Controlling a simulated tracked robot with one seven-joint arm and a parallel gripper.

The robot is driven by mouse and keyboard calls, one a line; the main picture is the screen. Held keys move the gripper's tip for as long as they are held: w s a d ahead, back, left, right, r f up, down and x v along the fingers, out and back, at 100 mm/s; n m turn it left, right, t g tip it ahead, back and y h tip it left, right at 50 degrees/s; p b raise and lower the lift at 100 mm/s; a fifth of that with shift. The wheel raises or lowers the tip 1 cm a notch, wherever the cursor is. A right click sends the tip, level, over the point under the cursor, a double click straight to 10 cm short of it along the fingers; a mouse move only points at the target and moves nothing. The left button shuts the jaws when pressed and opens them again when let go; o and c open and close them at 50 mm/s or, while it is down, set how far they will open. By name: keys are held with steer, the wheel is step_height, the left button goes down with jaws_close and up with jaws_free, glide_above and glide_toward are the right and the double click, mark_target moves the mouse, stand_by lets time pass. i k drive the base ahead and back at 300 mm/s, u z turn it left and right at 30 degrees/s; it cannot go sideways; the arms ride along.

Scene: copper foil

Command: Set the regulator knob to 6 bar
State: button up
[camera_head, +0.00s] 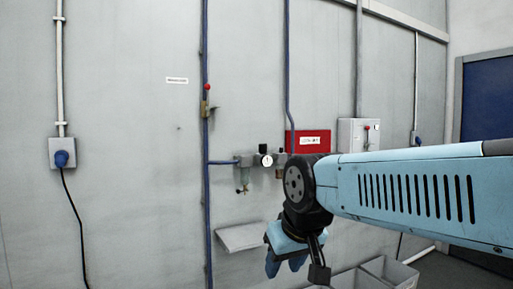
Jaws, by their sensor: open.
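The regulator (246,160) is mounted on the grey wall near the middle of the head view, fed by a blue pipe from the left. Its black knob (263,148) sits on top, and a small round white gauge (267,160) faces me; the scale is too small to read. My gripper (286,267) is open and empty, pointing down, in front of the wall and below and right of the regulator. It is well apart from the knob in the picture. My arm hides part of the wall right of the regulator.
A red-handled valve (206,100) is on the vertical blue pipe. A red box (308,142) and a grey electrical box (355,134) are to the right. A grey shelf (240,237) juts out below the regulator. Grey bins (388,272) stand low at right.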

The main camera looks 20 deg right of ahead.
mark_target(262, 146)
steer(key=u, duration=0.9)
steer(key=i, duration=0.1)
steer(key=z, duration=3)
steer(key=i, duration=0.15)
steer(key=z, duration=0.1)
steer(key=i, duration=1.85)
steer(key=u, duration=1.8)
steer(key=i, duration=0.15)
steer(key=u, duration=0.65)
